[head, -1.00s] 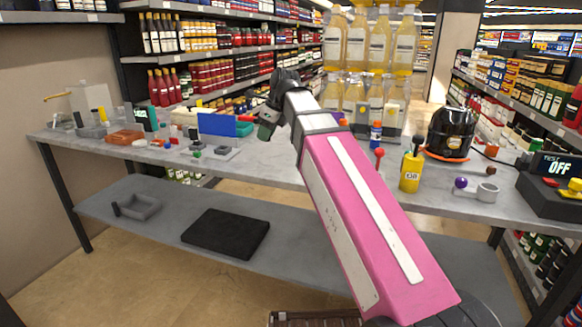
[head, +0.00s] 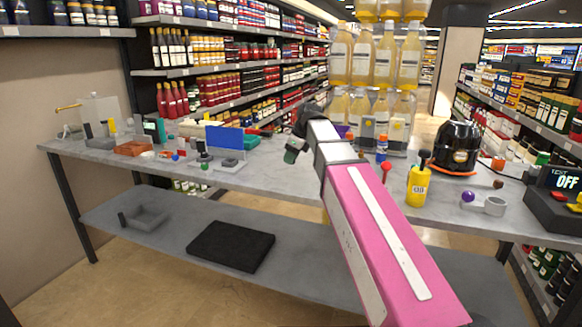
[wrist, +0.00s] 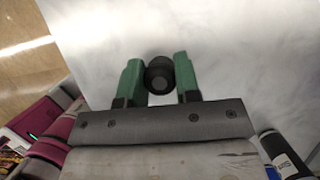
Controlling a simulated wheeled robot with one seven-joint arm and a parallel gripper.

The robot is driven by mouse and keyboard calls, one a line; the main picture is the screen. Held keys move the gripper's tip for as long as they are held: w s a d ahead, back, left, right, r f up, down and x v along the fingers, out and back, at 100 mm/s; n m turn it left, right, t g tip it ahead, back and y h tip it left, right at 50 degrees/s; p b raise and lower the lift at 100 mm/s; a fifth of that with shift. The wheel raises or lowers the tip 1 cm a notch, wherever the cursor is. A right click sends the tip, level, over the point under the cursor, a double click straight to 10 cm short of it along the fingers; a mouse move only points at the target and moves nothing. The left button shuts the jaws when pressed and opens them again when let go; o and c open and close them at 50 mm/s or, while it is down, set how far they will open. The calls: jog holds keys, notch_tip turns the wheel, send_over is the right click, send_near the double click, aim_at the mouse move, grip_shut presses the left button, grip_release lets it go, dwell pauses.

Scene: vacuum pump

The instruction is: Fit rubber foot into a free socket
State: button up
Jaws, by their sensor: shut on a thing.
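My gripper (head: 291,152) is above the middle of the grey worktable (head: 300,187) in the head view. In the wrist view its green fingers (wrist: 159,80) are shut on a small black round piece, which looks like the rubber foot (wrist: 159,72). The piece shows a flat round end with a paler centre. Below it in the wrist view is a plain pale surface. The held piece cannot be made out in the head view. I cannot pick out a free socket in either view.
A blue panel (head: 226,138) and many small parts crowd the table's left half. A black rounded machine (head: 458,146), a yellow bottle (head: 418,187) and a box reading OFF (head: 556,198) stand at right. Tall clear bottles (head: 372,55) rise behind. A dark mat (head: 231,246) lies on the lower shelf.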

jog(key=shift+f, duration=1.85)
jog(key=shift+f, duration=0.1)
jog(key=o, duration=0.9)
